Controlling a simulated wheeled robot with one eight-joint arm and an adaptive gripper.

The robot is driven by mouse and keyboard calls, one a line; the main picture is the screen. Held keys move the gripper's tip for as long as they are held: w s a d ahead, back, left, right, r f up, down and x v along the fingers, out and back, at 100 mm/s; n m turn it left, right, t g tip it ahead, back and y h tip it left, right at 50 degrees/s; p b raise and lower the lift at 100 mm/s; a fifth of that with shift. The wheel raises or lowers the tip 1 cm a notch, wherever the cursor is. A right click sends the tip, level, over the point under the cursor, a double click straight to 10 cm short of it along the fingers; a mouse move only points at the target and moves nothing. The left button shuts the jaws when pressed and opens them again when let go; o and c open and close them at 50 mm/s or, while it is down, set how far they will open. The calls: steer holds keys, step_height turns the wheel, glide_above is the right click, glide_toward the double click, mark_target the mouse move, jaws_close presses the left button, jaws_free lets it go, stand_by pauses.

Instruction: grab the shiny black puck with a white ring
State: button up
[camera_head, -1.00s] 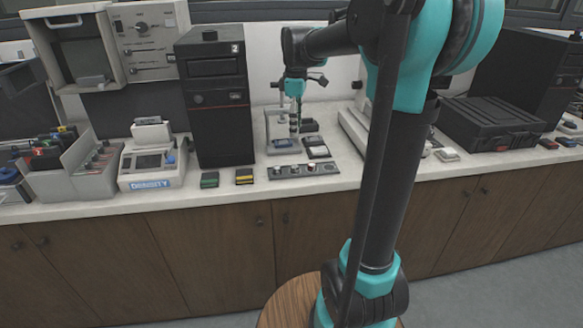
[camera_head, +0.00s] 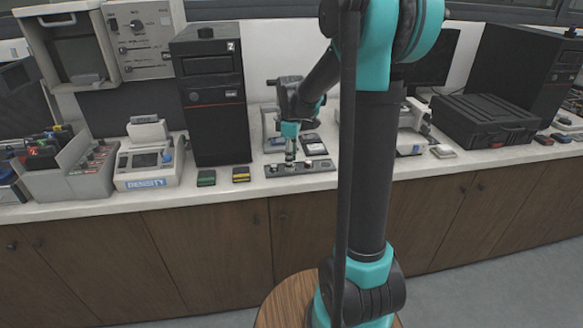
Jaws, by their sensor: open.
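A low dark tray (camera_head: 318,170) with several small round pieces lies at the front of the counter. The pieces are only a few pixels wide. I cannot tell which is the shiny black puck with a white ring. My gripper (camera_head: 290,158) points down over the left-middle part of the tray, with its fingertips close above or at the pieces. It is open. The gripper and wrist hide part of the tray and whatever is directly under the fingertips.
A black tower unit (camera_head: 215,110) stands left of the tray. A green block (camera_head: 206,178) and a yellow-black block (camera_head: 241,175) lie at the counter's front edge. A density meter (camera_head: 150,168) is further left, a black case (camera_head: 485,122) far right.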

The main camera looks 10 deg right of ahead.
steer(key=shift+f, duration=0.45)
steer(key=c, duration=1)
steer(key=shift+r, duration=0.1)
